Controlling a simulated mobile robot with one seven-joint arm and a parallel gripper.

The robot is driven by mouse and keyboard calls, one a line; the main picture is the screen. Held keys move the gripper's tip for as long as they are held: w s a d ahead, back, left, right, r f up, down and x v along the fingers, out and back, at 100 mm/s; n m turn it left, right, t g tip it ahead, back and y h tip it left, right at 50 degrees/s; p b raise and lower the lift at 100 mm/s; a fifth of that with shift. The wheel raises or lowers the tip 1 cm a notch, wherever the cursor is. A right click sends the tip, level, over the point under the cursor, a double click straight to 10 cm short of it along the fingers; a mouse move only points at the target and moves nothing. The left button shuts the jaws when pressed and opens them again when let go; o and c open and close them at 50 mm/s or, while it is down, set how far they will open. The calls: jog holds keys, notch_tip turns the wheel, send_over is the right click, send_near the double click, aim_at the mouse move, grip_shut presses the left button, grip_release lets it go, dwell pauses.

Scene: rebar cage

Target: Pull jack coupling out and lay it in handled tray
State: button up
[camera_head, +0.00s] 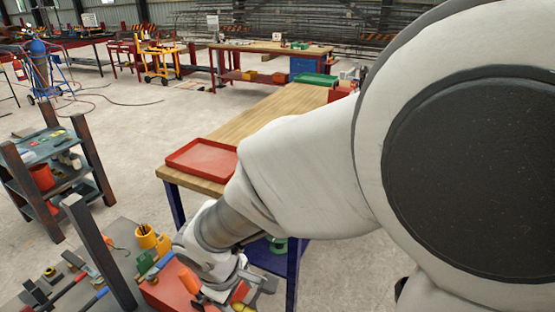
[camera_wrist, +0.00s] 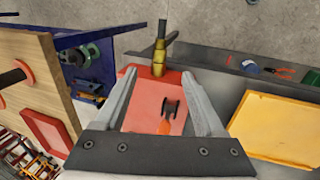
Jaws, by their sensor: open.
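My gripper (camera_wrist: 160,75) is open, with its fingers spread over a red surface (camera_wrist: 150,92), which looks like the red box (camera_head: 163,293) in the head view. A brass-yellow cylinder with a dark upper end (camera_wrist: 159,50) shows just beyond and between the fingertips; a dark spool-shaped part (camera_wrist: 170,107) and an orange piece show between the fingers. I cannot tell which is the jack coupling. Nothing is visibly gripped. A shallow red tray (camera_head: 203,158) lies on the wooden bench's near end and shows in the wrist view (camera_wrist: 47,135); its handles cannot be made out.
The wooden bench (camera_head: 262,118) has clear room beyond the tray. A grey work surface (camera_head: 75,290) with upright posts, tools and a yellow cup (camera_head: 146,236) is at the lower left. A yellow panel or tray (camera_wrist: 277,127) is right of the fingers. My arm hides much.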

jog(key=b+x, duration=0.2)
jog(key=x, duration=1)
jog(key=shift+f, duration=0.1)
jog(key=shift+c, duration=0.3)
grip_shut()
